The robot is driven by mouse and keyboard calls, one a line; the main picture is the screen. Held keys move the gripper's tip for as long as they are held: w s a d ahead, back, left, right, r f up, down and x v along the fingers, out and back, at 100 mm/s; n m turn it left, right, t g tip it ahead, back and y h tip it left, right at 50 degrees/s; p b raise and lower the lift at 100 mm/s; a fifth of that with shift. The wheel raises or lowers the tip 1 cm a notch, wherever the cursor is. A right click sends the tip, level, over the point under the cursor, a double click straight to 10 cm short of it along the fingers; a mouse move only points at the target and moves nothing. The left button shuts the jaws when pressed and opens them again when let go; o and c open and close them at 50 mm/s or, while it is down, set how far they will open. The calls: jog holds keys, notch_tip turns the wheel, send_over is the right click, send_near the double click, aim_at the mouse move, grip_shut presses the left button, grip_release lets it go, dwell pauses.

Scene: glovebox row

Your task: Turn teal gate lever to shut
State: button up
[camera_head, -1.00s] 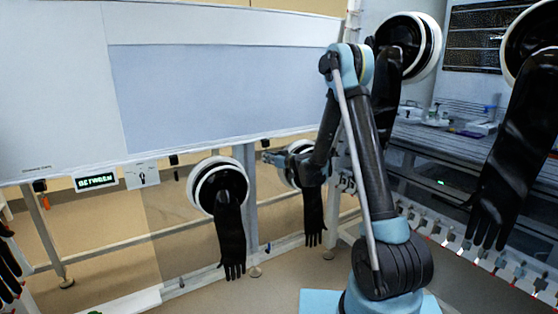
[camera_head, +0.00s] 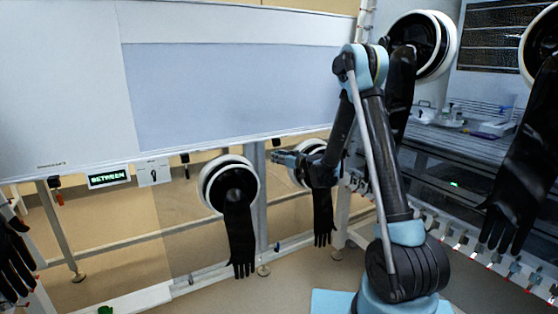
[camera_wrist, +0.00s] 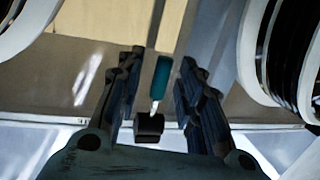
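The teal lever (camera_wrist: 161,80) shows in the wrist view as a teal grip on a pale shaft. The shaft meets a small black block (camera_wrist: 149,128). The lever points up the picture with a slight tilt to the right. My gripper (camera_wrist: 160,63) is open, with one dark finger on each side of the lever. I see a gap on both sides. In the head view my gripper (camera_head: 277,158) is below the panel's lower edge, and the lever cannot be made out there. A display (camera_head: 109,178) reads "BETWEEN".
A black glove on a white ring port (camera_head: 238,190) hangs left of my gripper, and another glove (camera_head: 323,215) hangs close behind it. The large pale panel (camera_head: 230,95) stands above. An orange-ended lever (camera_head: 60,198) hangs at far left. White rings flank the wrist view.

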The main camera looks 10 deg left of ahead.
jog(key=v, duration=1.2)
dwell(0.5)
jog(key=s+d+r+m+g+h, duration=0.1)
jog(key=s+d+r+g+h, duration=0.1)
jog(key=s+d, duration=0.55)
jog(key=s+d+r+m+g+h, duration=0.1)
jog(key=s+d+r+g+h, duration=0.2)
jog(key=s, duration=0.7)
jog(key=s+d+f+m+g+h, duration=0.1)
jog(key=s+d+f+m+h, duration=0.3)
jog(key=s+d, duration=0.6)
jog(key=s+d+f+m+g+h, duration=0.2)
jog(key=s+d+f, duration=0.3)
jog(key=s+d, duration=0.5)
jog(key=s+m+h, duration=0.1)
jog(key=s, duration=0.5)
jog(key=shift+s+m+h, duration=0.4)
jog(key=shift+d, duration=0.1)
